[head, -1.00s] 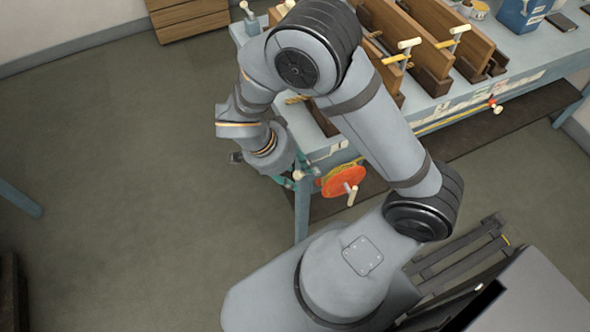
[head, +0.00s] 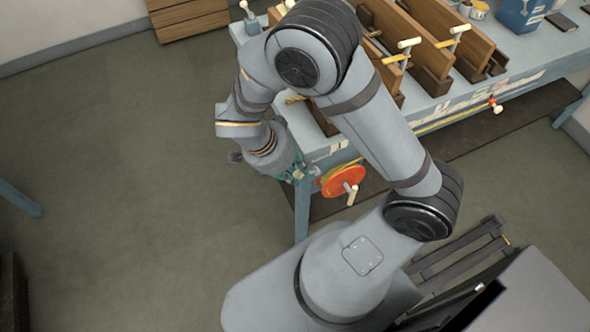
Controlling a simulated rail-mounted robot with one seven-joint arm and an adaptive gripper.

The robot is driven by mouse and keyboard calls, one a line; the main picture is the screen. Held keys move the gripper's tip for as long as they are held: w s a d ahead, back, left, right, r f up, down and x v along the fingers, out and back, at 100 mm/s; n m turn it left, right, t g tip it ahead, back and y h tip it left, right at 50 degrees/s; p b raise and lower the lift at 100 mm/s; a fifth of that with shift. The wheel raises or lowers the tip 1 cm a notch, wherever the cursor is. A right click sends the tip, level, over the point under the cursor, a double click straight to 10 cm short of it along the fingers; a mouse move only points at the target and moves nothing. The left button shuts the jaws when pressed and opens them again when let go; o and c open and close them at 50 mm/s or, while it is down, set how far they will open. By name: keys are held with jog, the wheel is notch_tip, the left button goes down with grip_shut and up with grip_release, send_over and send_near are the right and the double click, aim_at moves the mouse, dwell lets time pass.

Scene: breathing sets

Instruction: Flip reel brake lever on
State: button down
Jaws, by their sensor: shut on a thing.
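An orange-red reel (head: 343,181) with yellow cord and a pale crank handle hangs on the near left end of the blue bench. My gripper (head: 294,174) is just left of the reel, at the bench's corner leg. Its jaws are closed around a small pale piece there, which looks like the knob of the reel brake lever (head: 297,175). The lever is mostly hidden by the jaws, and I cannot tell its angle.
The blue bench (head: 440,106) carries wooden boards with pale handles (head: 409,44), and a blue container (head: 521,14) stands at the far end. A small pale-knobbed lever (head: 247,10) is on the bench's far left corner.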

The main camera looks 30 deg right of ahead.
dwell(0.4)
jog(key=shift+d+r+y+b, duration=0.2)
jog(key=shift+d+y+b, duration=0.2)
jog(key=shift+y+b, duration=0.5)
jog(key=shift+d+r+y+b, duration=0.4)
jog(key=shift+r+b, duration=0.1)
jog(key=shift+r, duration=0.05)
jog(key=c, duration=1.6)
grip_release()
jog(key=shift+c, duration=0.2)
jog(key=shift+o, duration=0.3)
jog(key=shift+s, duration=0.1)
notch_tip(320, 180, up, 12)
jog(key=a, duration=0.2)
